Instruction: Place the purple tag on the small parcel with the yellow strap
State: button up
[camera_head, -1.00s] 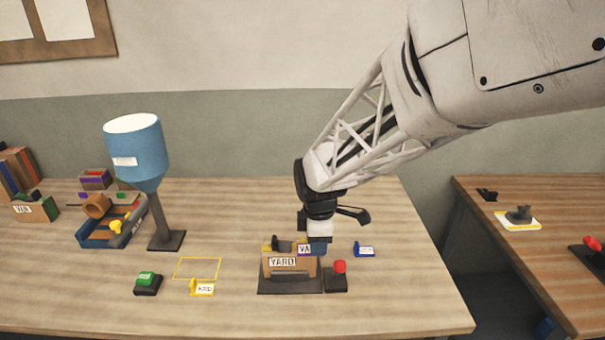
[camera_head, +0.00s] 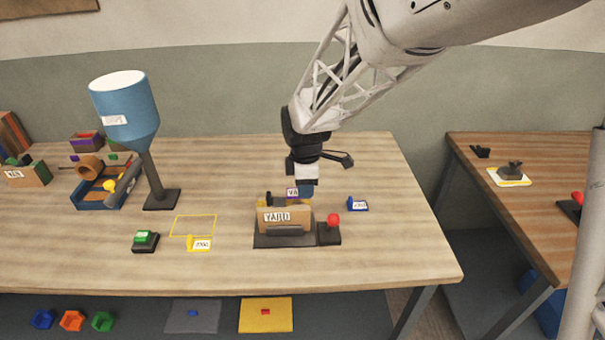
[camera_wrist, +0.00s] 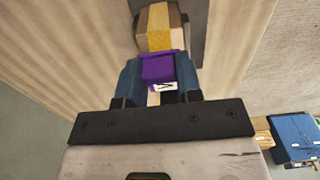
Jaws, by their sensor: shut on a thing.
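My gripper (camera_head: 300,191) is shut on the purple tag (camera_head: 292,193), which bears a white label. In the wrist view the tag (camera_wrist: 158,70) sits between my blue fingers. The parcel with the yellow strap (camera_wrist: 160,27), a small cardboard-coloured box, lies just beyond the tag in the wrist view; I cannot tell whether they touch. In the head view the tag is above and behind the box front marked YARD (camera_head: 285,219). A bit of yellow shows behind that front, and the rest there is mostly hidden.
The YARD front stands on a dark base (camera_head: 285,241) beside a red-knobbed block (camera_head: 333,222). A blue tag holder (camera_head: 357,204) lies to the right. A yellow outline (camera_head: 193,226), a green-topped block (camera_head: 145,241) and a blue hopper (camera_head: 125,105) are left. The front tabletop is clear.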

jog(key=shift+f, duration=1.5)
jog(key=shift+f, duration=0.15)
jog(key=o, duration=0.9)
notch_tip(320, 180, up, 12)
jog(key=shift+r, duration=0.15)
